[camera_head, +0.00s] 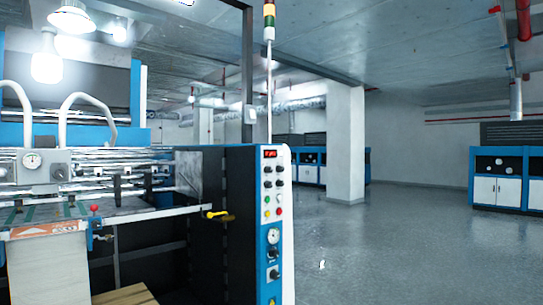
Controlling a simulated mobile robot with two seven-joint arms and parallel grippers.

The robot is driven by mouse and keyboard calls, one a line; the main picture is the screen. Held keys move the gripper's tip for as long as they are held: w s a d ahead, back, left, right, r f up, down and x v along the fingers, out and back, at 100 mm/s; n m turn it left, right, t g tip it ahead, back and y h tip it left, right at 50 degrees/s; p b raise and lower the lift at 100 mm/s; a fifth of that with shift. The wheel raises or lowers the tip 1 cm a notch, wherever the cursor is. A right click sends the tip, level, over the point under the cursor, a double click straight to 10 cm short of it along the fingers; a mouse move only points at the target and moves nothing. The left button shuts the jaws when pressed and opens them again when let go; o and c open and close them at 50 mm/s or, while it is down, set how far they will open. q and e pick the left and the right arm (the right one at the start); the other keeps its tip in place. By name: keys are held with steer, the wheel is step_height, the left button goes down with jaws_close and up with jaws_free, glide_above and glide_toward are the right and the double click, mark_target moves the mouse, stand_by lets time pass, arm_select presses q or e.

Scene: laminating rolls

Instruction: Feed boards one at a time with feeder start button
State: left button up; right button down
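The laminating machine fills the left side. Its blue and white control panel (274,225) faces me near the middle, with a red digital display (270,154), black knobs, a round gauge (273,237) and small coloured buttons. Neither gripper is in view.
A yellow-handled lever (215,215) sticks out left of the panel. A wooden pallet (125,295) lies at the bottom. A signal tower (269,20) rises above the panel. The grey floor (400,245) on the right is open, with a pillar (344,145) and blue cabinets (507,180) behind.

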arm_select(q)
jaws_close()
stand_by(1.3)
